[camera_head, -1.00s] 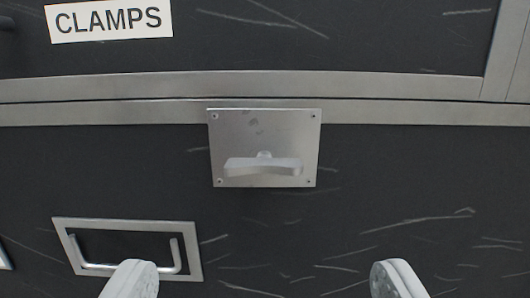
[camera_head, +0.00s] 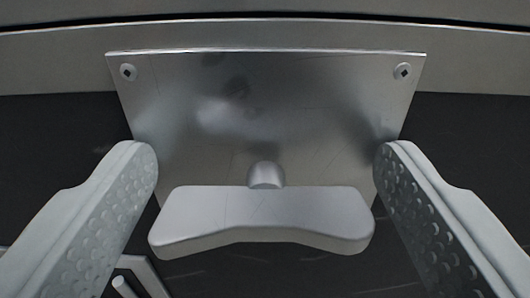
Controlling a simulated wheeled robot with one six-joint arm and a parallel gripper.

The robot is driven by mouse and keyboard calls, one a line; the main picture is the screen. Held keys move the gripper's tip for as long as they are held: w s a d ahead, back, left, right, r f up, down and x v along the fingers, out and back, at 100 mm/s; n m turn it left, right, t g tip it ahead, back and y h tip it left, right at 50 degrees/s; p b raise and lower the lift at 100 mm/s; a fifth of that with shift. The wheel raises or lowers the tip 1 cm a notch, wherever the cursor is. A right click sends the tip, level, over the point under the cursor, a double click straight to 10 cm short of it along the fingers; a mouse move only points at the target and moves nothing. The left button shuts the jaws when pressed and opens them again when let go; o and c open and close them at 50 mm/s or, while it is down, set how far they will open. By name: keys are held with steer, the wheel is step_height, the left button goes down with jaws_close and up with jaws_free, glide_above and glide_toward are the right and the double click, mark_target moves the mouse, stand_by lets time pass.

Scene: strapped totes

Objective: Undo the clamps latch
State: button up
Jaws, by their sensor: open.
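The latch is a square metal plate (camera_head: 265,110) with a bolt at each visible upper corner. A butterfly-shaped handle (camera_head: 262,214) lies level across its lower part, on a short round stub (camera_head: 266,175). My gripper (camera_head: 265,165) is open, with one pale, dimpled finger to each side of the handle. The fingertips are near the plate's left and right edges; I cannot tell if they touch it. Nothing is between the fingers except the latch in front. The plate's lower edge is hidden, and the CLAMPS label is out of view.
A metal rim (camera_head: 50,58) runs across above the plate, with a dark seam over it. The tote's dark front panel (camera_head: 45,130) lies around the plate. Part of a recessed pull handle frame (camera_head: 148,275) shows at the lower left, partly behind my left finger.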

steer(key=c, duration=1)
steer(key=shift+n, duration=0.4)
steer(key=n, duration=0.3)
steer(key=shift+n, duration=0.3)
steer(key=n, duration=0.4)
steer(key=shift+a+n, duration=0.1)
steer(key=shift+n, duration=0.2)
steer(key=n, duration=0.4)
steer(key=shift+f, duration=0.15)
steer(key=n, duration=0.4)
steer(key=shift+a+n, duration=0.1)
steer(key=shift+n, duration=0.2)
steer(key=shift+f+n, duration=0.1)
steer(key=shift+n, duration=0.2)
